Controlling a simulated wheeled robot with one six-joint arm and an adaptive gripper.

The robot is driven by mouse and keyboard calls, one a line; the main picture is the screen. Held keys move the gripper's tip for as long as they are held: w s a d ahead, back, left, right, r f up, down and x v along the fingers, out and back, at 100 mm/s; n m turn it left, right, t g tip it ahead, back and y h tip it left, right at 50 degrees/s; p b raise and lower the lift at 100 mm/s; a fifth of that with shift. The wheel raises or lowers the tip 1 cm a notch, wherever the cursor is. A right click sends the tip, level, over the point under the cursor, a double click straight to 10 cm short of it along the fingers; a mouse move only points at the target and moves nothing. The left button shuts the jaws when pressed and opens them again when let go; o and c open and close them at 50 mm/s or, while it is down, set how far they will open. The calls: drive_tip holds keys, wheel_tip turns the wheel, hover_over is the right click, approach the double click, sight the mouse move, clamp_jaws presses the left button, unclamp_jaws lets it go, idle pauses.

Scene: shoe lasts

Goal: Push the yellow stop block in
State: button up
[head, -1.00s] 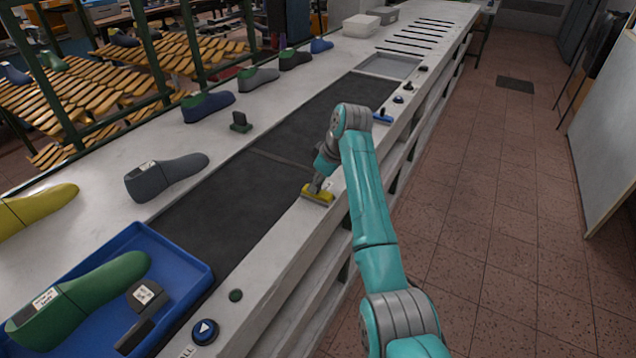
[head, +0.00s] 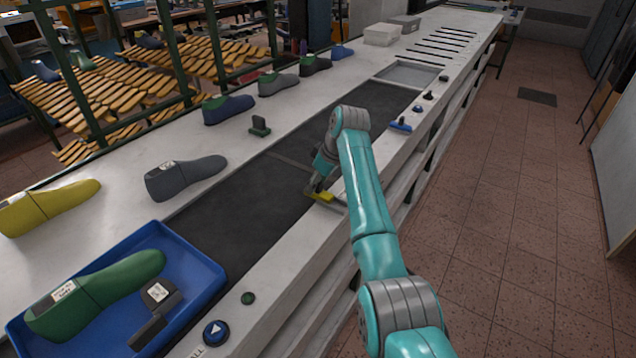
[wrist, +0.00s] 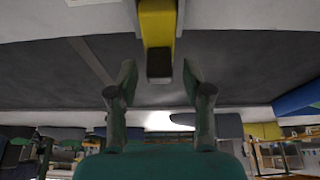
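The yellow stop block (head: 322,195) sits at the belt-side edge of the white ledge, and its inner end juts over the dark belt (head: 235,205). A grey guide shows behind it. In the wrist view the yellow block (wrist: 157,25) lies between grey rails, with a dark end over the belt. My gripper (head: 316,186) is down at the block, on its belt side. In the wrist view my gripper (wrist: 158,78) has its two fingers apart, with the block's dark end between or just beyond the tips. Contact cannot be told.
A blue tray (head: 212,270) with a green shoe last (head: 110,285) stands at the near left. A grey last (head: 185,177) and a small dark green block (head: 259,126) stand beyond the belt. A blue lever (head: 401,125) and buttons line the ledge. The floor at right is clear.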

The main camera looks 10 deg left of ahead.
drive_tip(key=v, duration=1.2)
